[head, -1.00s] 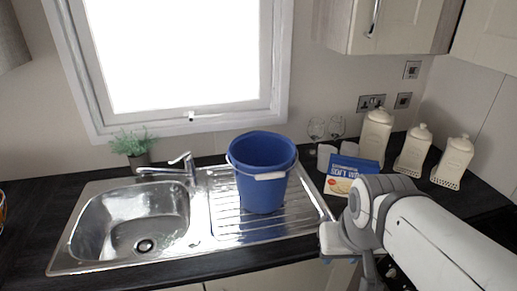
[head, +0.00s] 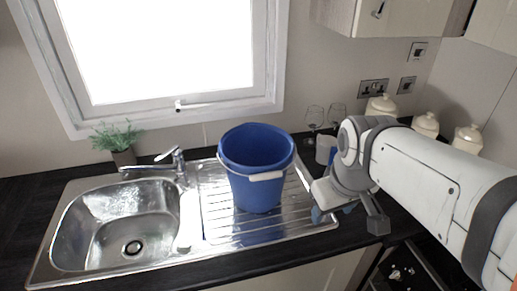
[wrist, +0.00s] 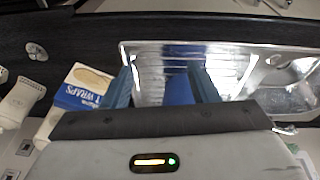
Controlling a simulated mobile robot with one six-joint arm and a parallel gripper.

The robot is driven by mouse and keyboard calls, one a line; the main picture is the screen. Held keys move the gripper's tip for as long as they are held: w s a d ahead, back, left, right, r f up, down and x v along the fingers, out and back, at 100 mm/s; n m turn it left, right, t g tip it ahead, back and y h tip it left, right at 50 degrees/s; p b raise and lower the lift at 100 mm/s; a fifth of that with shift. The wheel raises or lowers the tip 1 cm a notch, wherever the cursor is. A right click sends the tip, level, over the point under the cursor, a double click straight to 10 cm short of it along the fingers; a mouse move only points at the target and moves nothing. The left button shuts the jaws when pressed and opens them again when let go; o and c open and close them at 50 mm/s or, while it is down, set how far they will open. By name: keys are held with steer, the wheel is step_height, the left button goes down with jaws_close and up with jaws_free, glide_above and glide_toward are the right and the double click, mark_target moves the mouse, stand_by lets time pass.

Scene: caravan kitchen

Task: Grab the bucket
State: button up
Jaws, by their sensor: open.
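The blue bucket (head: 257,172) stands upright on the ribbed steel drainer, with its pale handle grip hanging at the front rim. My gripper (head: 348,208) is to the right of the bucket, near the drainer's right edge, apart from it and low over the worktop. In the wrist view, the two fingers of my gripper (wrist: 162,88) are spread apart. A blue patch (wrist: 178,88) between them looks like part of the bucket, but most of it is hidden by the gripper body. Nothing is held.
The steel sink (head: 118,228) and tap (head: 170,160) are left of the bucket, with a potted plant (head: 118,142) behind. Wine glasses (head: 315,118) and cream canisters (head: 425,124) stand at the back right. A wraps box (wrist: 85,88) shows in the wrist view.

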steer(key=w+a+r+n+g, duration=0.25)
steer(key=w+a+n, duration=0.25)
steer(key=w+n, duration=0.65)
steer(key=n+p, duration=0.1)
steer(key=n, duration=0.8)
glide_above(278, 171)
steer(key=shift+w+d+r, duration=0.1)
steer(key=shift+d+r, duration=0.1)
steer(key=shift+r, duration=0.15)
steer(key=shift+w+a+f, duration=0.1)
steer(key=shift+w+f, duration=0.05)
steer(key=shift+f, duration=0.45)
step_height(278, 171, down, 7)
steer(key=shift+w+r+p, duration=0.15)
steer(key=shift+p, duration=0.8)
steer(key=shift+c, duration=0.5)
jaws_close()
